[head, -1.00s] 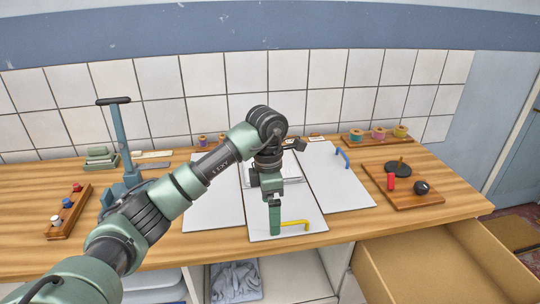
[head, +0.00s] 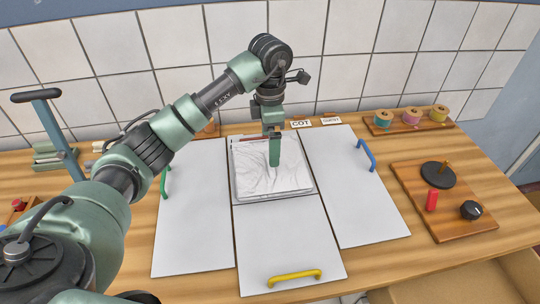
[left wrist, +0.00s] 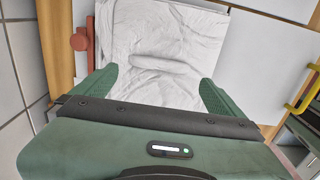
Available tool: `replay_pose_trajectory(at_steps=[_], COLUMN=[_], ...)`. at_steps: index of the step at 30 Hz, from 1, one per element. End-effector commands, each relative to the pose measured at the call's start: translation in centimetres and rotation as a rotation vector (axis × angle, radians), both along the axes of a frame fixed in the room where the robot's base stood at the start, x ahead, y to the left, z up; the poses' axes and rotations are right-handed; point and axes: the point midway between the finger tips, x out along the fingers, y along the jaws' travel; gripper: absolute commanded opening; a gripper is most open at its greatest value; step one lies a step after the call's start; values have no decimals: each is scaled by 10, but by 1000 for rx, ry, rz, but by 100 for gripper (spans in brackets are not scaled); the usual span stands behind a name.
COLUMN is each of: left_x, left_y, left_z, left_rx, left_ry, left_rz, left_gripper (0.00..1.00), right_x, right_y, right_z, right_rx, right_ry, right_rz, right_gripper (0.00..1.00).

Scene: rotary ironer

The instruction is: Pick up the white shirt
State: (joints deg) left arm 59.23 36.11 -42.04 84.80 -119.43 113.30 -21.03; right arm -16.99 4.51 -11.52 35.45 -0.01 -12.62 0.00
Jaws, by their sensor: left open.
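The white shirt (head: 293,178) lies flat and wrinkled on the back part of the middle white panel. It also fills the middle of the left wrist view (left wrist: 165,45). My left gripper (head: 274,162) points down over the shirt. In the left wrist view its two green fingers (left wrist: 158,88) stand wide apart with the cloth between and beyond them. I cannot tell whether the fingertips touch the cloth. My right gripper is in neither view.
White side panels carry a green handle (head: 166,182) and a blue handle (head: 366,155). A yellow handle (head: 294,278) is on the front panel. Thread spools (head: 412,117) stand at the back right. A wooden board (head: 446,210) holds a black knob (head: 471,210).

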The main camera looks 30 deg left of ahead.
Motion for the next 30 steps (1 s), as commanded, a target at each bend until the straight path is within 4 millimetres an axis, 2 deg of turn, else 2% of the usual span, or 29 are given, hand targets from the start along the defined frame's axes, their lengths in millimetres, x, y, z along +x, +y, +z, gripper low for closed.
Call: replay_pose_trajectory(at_steps=[1,4,10,14,23,26,30], left_x=[-1,-1,1,2,3,3,3], left_y=[0,0,1,1,2,2,2], left_z=[-6,-17,-43,-62,-69,-69,-69], left_rx=[0,-1,-1,0,1,1,1], left_ry=[5,4,7,4,1,1,1], left_rz=[0,-1,1,0,0,0,0], left_gripper=[100,100,100,100,100,78,39], right_x=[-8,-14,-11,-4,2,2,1], right_y=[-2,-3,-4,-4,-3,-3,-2], right_z=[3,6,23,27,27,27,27], right_rx=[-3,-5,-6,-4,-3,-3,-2], right_ry=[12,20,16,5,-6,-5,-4], right_rz=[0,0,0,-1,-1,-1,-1], right_gripper=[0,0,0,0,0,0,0])
